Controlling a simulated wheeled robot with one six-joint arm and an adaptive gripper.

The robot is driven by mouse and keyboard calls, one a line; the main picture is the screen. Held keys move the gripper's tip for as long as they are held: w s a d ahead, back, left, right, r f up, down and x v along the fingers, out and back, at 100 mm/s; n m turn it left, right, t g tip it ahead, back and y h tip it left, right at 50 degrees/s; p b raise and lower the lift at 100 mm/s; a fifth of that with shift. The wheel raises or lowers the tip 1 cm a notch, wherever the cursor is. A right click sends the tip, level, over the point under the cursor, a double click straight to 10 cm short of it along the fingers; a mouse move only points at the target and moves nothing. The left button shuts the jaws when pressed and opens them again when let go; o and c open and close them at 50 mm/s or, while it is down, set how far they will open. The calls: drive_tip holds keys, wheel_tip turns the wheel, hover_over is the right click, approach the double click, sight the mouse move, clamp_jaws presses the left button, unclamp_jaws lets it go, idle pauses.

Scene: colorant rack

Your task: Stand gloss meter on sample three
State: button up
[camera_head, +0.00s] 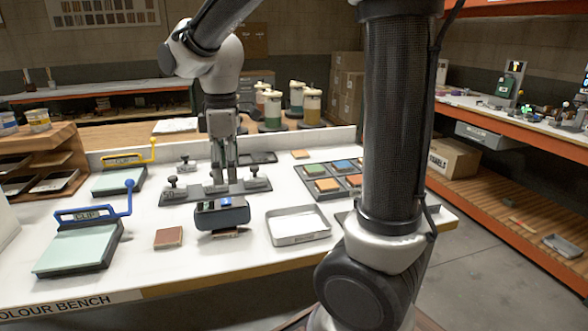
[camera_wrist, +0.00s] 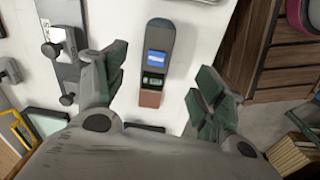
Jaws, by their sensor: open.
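The gloss meter (camera_head: 221,212) is a dark blue-grey, rounded box standing near the bench's front, with a tan piece showing under its front edge. The rack has black knobs and small labelled plates; I cannot read which is sample three. The rack also shows in the wrist view (camera_wrist: 66,70).
A brown tile (camera_head: 168,237) lies left of the meter. A white tray (camera_head: 299,239) is to its right. A dark tray of coloured tiles (camera_head: 316,192) lies behind that. Two clip boards (camera_head: 75,250) (camera_head: 118,181) with blue and yellow handles stand at left.

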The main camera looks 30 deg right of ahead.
drive_tip(key=s+d+r+m+t, duration=0.1)
drive_tip(key=s+d+m+t, duration=0.1)
drive_tip(key=s+d+m, duration=0.4)
drive_tip(key=s+d+r+m+t, duration=0.2)
drive_tip(key=s+d+m, duration=0.5)
drive_tip(key=s, duration=0.4)
drive_tip(key=shift+s+r, duration=0.3)
